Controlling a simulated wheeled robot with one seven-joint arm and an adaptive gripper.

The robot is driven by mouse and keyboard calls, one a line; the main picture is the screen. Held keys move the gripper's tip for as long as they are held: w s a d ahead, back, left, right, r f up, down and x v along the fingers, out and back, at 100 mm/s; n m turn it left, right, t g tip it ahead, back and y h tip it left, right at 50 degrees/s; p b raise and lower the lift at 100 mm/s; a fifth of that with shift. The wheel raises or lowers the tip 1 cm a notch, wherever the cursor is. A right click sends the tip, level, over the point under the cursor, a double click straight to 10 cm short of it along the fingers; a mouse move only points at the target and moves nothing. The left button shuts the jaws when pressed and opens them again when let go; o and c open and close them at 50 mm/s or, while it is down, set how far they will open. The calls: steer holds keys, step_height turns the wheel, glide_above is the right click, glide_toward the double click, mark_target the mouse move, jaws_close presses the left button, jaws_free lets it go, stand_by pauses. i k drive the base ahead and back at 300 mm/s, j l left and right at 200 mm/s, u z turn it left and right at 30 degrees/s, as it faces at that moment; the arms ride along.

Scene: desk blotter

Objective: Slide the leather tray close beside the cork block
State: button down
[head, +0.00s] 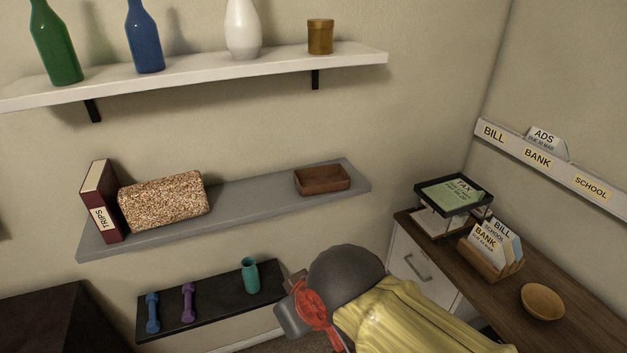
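The leather tray (322,181) is a small brown open box near the right end of the grey middle shelf. The cork block (166,200) is a speckled tan block toward the left of the same shelf. A wide bare stretch of shelf lies between them, so they are well apart. The tray looks empty and stands flat. No gripper fingers show in the head view. A grey, red and yellow form (390,310) at the bottom centre may be part of my arm; I cannot be sure.
A dark red book (99,203) leans by the cork block's left side. The grey shelf (250,200) is clear between block and tray. A white shelf (200,76) with bottles hangs above. A black shelf (215,309) with dumbbells hangs below. A desk (500,300) stands right.

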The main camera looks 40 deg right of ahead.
mark_target(333, 178)
steer(key=z, duration=1.05)
steer(key=i+l+z, duration=0.25)
steer(key=i+l, duration=0.15)
steer(key=i+l+z, duration=0.25)
steer(key=i, duration=0.4)
